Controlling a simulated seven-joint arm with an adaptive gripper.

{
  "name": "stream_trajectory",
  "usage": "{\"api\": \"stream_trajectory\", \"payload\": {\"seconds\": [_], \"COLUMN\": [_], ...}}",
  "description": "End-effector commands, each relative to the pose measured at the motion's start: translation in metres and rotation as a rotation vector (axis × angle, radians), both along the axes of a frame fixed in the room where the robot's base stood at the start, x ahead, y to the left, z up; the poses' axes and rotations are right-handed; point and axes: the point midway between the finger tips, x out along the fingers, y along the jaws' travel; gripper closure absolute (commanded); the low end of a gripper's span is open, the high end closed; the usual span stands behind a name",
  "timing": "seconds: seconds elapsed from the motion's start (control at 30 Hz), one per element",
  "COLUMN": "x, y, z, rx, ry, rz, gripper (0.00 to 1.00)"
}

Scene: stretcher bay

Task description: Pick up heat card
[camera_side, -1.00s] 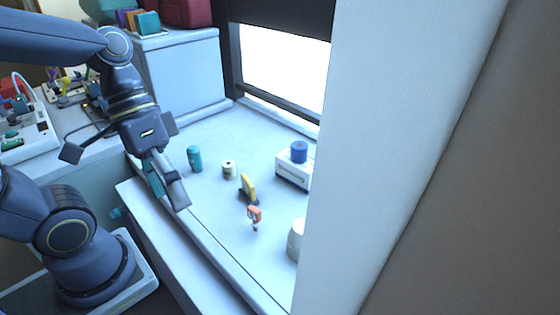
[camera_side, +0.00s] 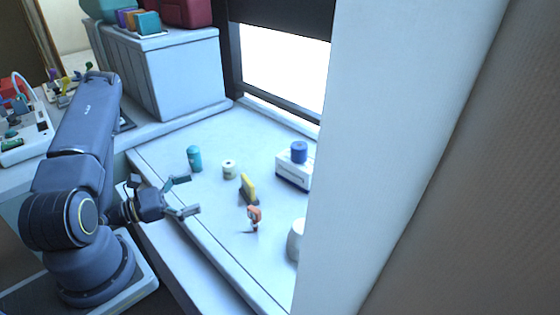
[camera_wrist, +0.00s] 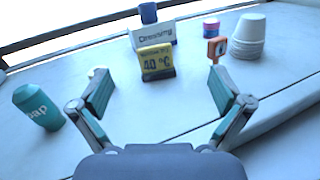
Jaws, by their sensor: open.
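The heat card, a yellow card marked 40 °C (camera_wrist: 157,62), stands upright in a dark base in the wrist view. It also shows near the middle of the counter in the side view (camera_side: 248,187). My gripper (camera_side: 186,196) is open and empty, low over the counter's front part, to the left of the card. In the wrist view its two fingers (camera_wrist: 158,88) are spread wide, and the card shows beyond them, centred between the tips. The gripper is apart from the card.
A teal soap bottle (camera_wrist: 37,108) stands left and an orange item (camera_wrist: 217,48) right of the card. White stacked cups (camera_wrist: 247,40) stand farther right. A dressing box (camera_wrist: 153,38) with a blue roll (camera_wrist: 148,12) is behind. A small white roll (camera_side: 229,170) stands near the bottle.

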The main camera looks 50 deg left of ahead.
Motion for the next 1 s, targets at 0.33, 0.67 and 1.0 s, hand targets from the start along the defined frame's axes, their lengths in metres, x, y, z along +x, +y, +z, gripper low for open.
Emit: {"api": "stream_trajectory", "payload": {"seconds": [0.33,0.67,1.0], "x": [-0.004,0.069,0.101], "y": [0.001,-0.017,-0.024], "z": [-0.025,-0.025,-0.028], "rx": [-0.103,-0.101,-0.102], "ry": [0.058,0.060,0.060], "rz": [0.105,0.098,0.099], "gripper": [0.00,0.00,0.00]}}
